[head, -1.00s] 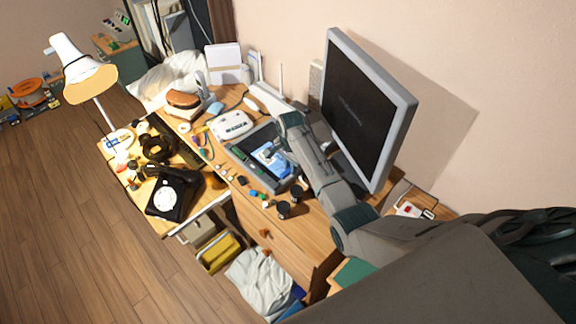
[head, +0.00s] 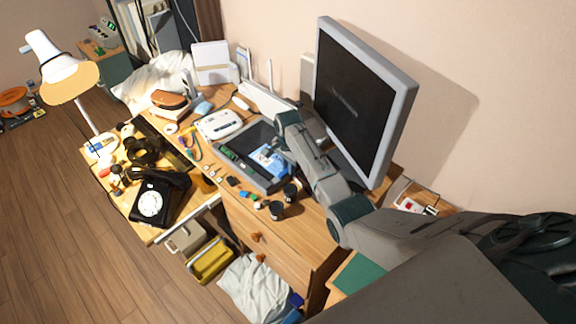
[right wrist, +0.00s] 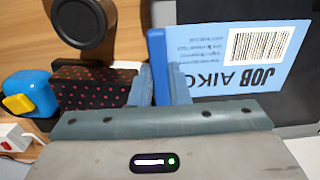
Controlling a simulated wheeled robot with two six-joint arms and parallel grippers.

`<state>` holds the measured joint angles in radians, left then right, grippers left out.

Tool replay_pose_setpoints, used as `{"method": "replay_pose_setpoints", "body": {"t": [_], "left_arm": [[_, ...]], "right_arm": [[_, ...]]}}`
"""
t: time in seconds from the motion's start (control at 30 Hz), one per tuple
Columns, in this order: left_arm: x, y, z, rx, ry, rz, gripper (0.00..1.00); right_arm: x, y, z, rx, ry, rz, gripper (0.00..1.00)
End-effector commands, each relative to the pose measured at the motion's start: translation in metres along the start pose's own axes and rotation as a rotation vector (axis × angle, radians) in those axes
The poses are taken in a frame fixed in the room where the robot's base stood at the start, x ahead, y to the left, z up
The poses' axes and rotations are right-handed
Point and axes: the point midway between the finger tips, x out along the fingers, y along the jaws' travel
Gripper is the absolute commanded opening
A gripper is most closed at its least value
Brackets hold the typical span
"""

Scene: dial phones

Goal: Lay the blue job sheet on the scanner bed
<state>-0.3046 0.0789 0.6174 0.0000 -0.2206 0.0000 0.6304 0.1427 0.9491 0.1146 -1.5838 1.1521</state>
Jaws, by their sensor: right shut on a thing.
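The blue job sheet (head: 266,160) shows in the head view over the dark bed of the grey scanner (head: 238,169). In the right wrist view the sheet (right wrist: 245,62) shows printed text upside down and a barcode, with the dark scanner surface (right wrist: 215,10) behind it. My right gripper (right wrist: 158,88) is shut on a darker blue upright strip at the sheet's left side. In the head view my right gripper (head: 279,150) is at the sheet's right edge. I cannot tell whether the sheet touches the bed. My left gripper is out of view.
A monitor (head: 362,105) stands right of the scanner, close to my right arm. A black dial phone (head: 155,199) is on the left desk.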

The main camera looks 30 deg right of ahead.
Motion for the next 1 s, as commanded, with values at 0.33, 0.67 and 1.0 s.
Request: {"method": "replay_pose_setpoints", "body": {"t": [0.33,0.67,1.0], "left_arm": [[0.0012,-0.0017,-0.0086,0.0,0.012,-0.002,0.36],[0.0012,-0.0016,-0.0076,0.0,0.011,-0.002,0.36],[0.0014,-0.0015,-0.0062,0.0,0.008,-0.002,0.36]], "right_arm": [[0.002,-0.0002,0.0,0.0,0.0,0.0,0.0],[0.0025,0.0007,0.0,0.0,0.0,0.002,0.41],[0.0034,0.0018,0.0001,0.001,-0.001,0.005,0.41]]}}
